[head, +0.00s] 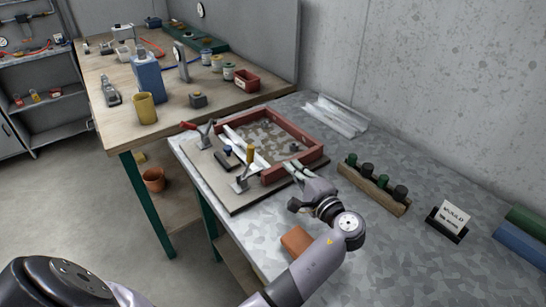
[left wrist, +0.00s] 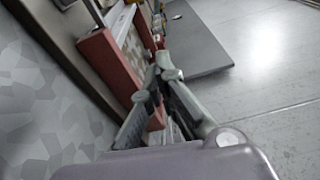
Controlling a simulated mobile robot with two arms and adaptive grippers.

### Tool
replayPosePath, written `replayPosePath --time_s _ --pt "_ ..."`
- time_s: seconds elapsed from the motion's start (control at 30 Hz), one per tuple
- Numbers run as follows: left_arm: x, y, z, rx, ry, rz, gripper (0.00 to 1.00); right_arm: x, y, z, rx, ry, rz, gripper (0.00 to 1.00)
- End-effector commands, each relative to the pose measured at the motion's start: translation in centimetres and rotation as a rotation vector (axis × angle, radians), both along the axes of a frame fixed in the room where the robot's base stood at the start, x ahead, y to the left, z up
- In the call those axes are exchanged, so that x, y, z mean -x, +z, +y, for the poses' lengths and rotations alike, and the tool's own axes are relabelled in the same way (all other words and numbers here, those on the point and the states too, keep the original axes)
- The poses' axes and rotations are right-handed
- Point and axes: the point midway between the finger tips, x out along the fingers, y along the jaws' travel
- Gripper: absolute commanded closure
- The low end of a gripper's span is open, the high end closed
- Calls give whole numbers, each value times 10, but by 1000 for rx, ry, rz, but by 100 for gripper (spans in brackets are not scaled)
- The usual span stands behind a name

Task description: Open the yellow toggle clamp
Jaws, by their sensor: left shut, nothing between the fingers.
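The yellow toggle clamp (head: 250,153) stands on the board at the near-left side of the red frame, with its yellow handle upright and its metal base below. My left gripper (head: 296,169) is shut and empty. Its fingertips are over the near-right part of the red frame, to the right of the yellow clamp and apart from it. In the left wrist view the closed fingers (left wrist: 158,72) point up past the red frame (left wrist: 110,62); I cannot make out the yellow clamp clearly there. My right gripper is not in view.
A wooden bench (head: 175,108) stands behind, with a yellow cup (head: 146,108).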

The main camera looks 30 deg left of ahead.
Motion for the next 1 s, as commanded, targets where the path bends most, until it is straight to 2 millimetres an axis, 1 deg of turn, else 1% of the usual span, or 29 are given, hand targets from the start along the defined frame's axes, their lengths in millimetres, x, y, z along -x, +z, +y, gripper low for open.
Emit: replayPosePath --time_s 0.17,0.3,0.4,0.53,0.6,0.7,0.83,1.0 --pt "-11 3 21 -4 4 1 100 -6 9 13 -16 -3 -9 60" --pt "-27 4 47 -5 4 2 100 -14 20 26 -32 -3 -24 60" --pt "-38 4 66 -4 4 1 100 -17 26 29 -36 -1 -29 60" --pt "-51 2 89 -3 3 2 100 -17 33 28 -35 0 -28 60" --pt "-35 4 88 0 1 4 100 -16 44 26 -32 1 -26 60" --pt "-23 5 90 0 0 2 100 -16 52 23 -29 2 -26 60" --pt "-14 5 91 -1 1 2 100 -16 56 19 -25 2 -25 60" --pt "-10 4 92 -1 1 -1 100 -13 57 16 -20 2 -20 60"
